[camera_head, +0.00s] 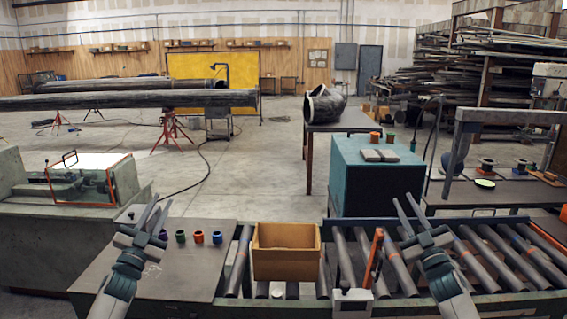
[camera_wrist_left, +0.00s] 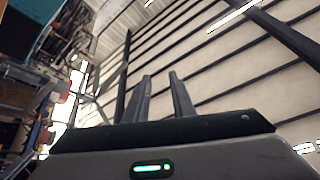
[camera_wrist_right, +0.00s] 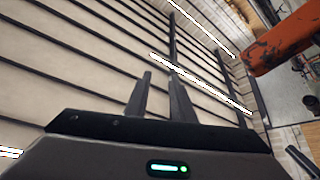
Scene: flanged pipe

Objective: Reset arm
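My left gripper (camera_head: 160,204) is raised at the lower left of the head view, with its fingers pointing up and apart. It is empty, and its fingers also show in the left wrist view (camera_wrist_left: 160,85) against the ceiling. My right gripper (camera_head: 403,198) is raised over the roller conveyor at the right, also with fingers apart and empty. Its fingers show in the right wrist view (camera_wrist_right: 161,90) with the ceiling behind. Neither gripper touches anything.
Small coloured cylindrical parts, among them a red one (camera_head: 198,237), stand on a dark table (camera_head: 185,277) right of my left gripper. A cardboard box (camera_head: 286,266) sits on the roller conveyor (camera_head: 499,257) between the arms. A teal cabinet (camera_head: 366,190) stands behind.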

